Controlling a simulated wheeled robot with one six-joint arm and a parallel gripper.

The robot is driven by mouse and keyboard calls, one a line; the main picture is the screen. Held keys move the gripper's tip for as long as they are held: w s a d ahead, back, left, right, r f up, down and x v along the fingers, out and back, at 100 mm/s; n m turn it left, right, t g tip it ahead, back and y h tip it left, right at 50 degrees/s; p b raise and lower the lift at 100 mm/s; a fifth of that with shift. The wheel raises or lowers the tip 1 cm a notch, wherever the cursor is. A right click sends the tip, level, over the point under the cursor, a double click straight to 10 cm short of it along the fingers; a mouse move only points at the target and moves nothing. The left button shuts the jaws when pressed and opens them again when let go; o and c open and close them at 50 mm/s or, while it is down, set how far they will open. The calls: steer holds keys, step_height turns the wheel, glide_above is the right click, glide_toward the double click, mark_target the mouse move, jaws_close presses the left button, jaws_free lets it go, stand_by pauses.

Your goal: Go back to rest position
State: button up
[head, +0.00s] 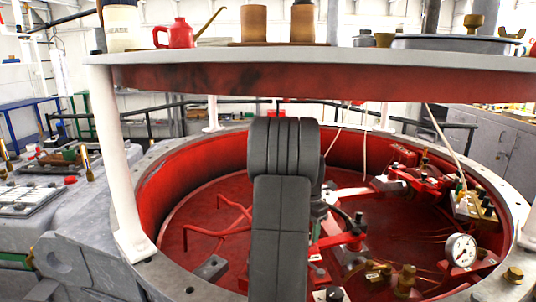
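My dark grey arm rises from the bottom centre of the head view, over the red round well (205,190). Its thick ribbed joint stands just below the raised round shelf (300,80). My gripper does not show; the arm's own links may hide it, so I cannot see its fingers or whether it holds anything.
White posts (117,165) carry the shelf above the well's grey rim (165,172). A red oil can (178,35) and a white container (121,27) stand on the shelf. A pressure gauge (460,250) and red pipes (215,225) sit inside the well.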

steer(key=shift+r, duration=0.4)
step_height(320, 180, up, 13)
steer(key=p, duration=0.2)
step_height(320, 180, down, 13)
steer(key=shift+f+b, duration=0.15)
steer(key=shift+b, duration=0.85)
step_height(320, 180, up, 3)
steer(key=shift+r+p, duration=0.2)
steer(key=shift+p, duration=0.65)
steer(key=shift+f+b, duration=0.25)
steer(key=shift+b, duration=0.2)
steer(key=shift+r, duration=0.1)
